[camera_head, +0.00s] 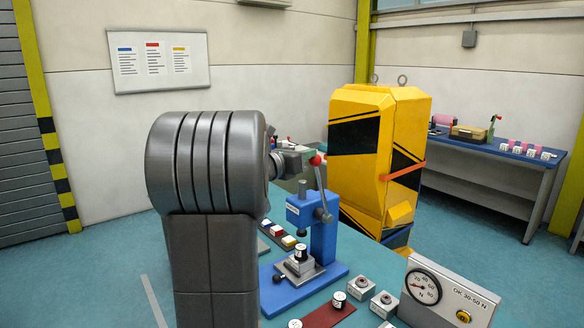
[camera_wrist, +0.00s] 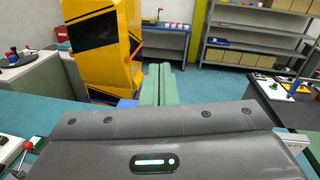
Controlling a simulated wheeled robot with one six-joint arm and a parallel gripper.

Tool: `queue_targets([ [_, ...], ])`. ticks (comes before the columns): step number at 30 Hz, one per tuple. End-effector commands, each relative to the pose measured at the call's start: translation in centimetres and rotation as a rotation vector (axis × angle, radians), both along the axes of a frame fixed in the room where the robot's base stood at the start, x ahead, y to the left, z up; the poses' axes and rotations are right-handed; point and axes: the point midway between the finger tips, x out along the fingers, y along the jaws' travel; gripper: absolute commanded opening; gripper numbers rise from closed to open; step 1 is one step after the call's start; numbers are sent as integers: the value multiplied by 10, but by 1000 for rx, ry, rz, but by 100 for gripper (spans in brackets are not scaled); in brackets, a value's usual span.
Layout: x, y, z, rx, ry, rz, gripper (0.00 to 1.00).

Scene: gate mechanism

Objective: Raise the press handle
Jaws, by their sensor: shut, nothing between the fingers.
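The blue press (camera_head: 322,235) stands on the bench in the head view, right of my large grey arm. Its grey press handle (camera_head: 321,190) points up, leaning slightly left, from a pivot on the press's side to a red knob (camera_head: 316,160). My gripper's two green fingers (camera_wrist: 160,68) lie side by side, shut and empty, in the wrist view. In the head view the wrist end is near the knob, but the fingers are not clear there, so I cannot tell whether they touch it. A small black-and-white part (camera_head: 300,252) sits under the press head.
A yellow-and-black machine (camera_head: 375,150) stands behind the press. A gauge box (camera_head: 445,295), a red strip (camera_head: 328,314) and small button boxes (camera_head: 384,303) occupy the front right of the bench. In the wrist view, shelves (camera_wrist: 255,40) stand at the back right.

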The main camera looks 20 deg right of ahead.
Motion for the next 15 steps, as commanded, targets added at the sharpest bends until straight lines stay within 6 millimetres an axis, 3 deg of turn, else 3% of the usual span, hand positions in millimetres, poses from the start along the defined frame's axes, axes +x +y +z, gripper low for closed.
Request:
queue_targets([
  [6, 8, -22, 8, 1, -1, -1, 0],
  [15, 12, -32, 11, 2, 1, 1, 0],
])
